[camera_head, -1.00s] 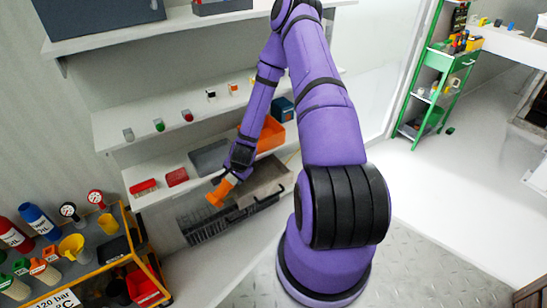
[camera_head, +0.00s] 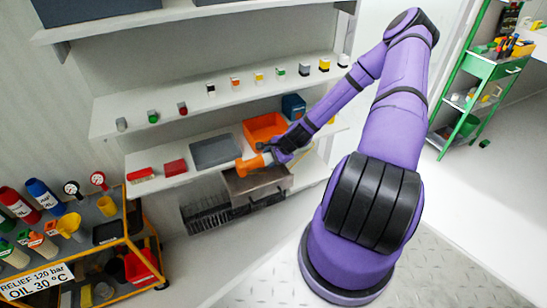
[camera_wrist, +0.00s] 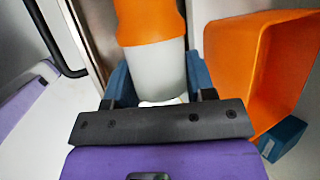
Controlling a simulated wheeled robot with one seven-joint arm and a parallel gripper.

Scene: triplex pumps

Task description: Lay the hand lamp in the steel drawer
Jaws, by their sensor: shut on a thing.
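The hand lamp (camera_head: 250,164) has an orange part and a pale grey-white part; it also shows in the wrist view (camera_wrist: 152,65). My gripper (camera_head: 278,153) is shut on its pale part, with a blue finger on each side in the wrist view (camera_wrist: 158,85). The orange end points left in the head view. The steel drawer (camera_head: 262,198) is a brownish-grey metal box below the lower shelf and appears pulled out. The lamp is above its back part, and the lamp and my gripper hide some of it. I cannot tell the height between them.
An orange bin (camera_head: 262,127), a grey tray (camera_head: 215,151) and red boxes (camera_head: 175,167) stand on the lower shelf close to my gripper. A dark grille (camera_head: 205,212) is left of the drawer. A yellow-framed cart (camera_head: 150,225) stands at lower left. Floor is clear in front.

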